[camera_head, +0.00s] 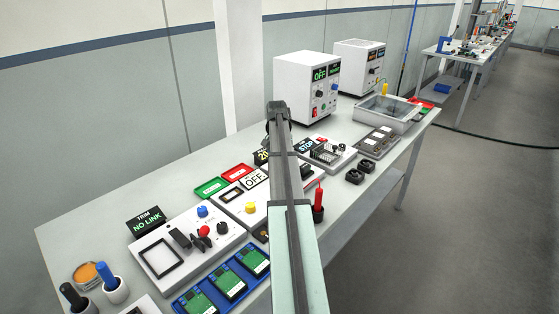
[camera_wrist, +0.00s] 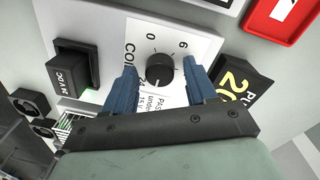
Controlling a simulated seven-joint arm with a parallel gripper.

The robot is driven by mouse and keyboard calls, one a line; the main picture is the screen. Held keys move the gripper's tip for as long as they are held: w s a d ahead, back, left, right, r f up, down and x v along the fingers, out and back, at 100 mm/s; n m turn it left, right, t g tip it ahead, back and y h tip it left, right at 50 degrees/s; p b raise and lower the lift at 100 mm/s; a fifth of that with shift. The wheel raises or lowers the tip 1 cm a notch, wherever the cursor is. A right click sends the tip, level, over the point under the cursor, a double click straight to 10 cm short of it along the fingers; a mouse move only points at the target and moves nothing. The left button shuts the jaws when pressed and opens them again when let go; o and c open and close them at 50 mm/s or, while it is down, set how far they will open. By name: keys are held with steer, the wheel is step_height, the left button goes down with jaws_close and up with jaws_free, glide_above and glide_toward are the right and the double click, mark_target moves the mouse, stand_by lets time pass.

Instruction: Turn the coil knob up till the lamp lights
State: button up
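The coil knob (camera_wrist: 160,70) is round and black, on a white panel (camera_wrist: 190,42) marked COIL with 0, 6 and 24 around it. My gripper (camera_wrist: 161,76) is open in the wrist view. Its two blue fingers stand apart on the left and right of the knob, with gaps visible. A black block marked 24 VDC (camera_wrist: 74,70) sits left of the panel, with a green glow at its lower edge. I cannot make out which part is the lamp or whether it is lit. In the head view my arm hides the knob and fingers.
A dark display with yellow digits (camera_wrist: 240,82) stands close right of the fingers. A red-framed tray (camera_wrist: 285,15) lies beyond. In the head view, a white supply box reading OFF (camera_head: 307,90) stands behind, and a trim panel (camera_head: 190,262) lies left on the crowded bench.

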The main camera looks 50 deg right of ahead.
steer(key=r, duration=1.3)
steer(key=shift+w+a+r, duration=0.15)
steer(key=shift+w+r, duration=0.2)
steer(key=shift+r, duration=0.05)
stand_by(0.8)
steer(key=o, duration=0.3)
steer(key=shift+s+r, duration=0.15)
steer(key=o, duration=0.5)
steer(key=r, duration=0.2)
steer(key=d+r, duration=0.1)
steer(key=shift+s+r+t, duration=0.3)
steer(key=shift+s, duration=0.1)
steer(key=shift+c, duration=0.2)
steer(key=shift+r+n, duration=0.35)
steer(key=shift+n, duration=0.65)
steer(key=f+n, duration=0.6)
steer(key=n, duration=0.1)
steer(key=f+n, duration=0.3)
steer(key=n, duration=0.1)
steer(key=shift+w+a+f, duration=0.1)
steer(key=shift+a+f, duration=0.2)
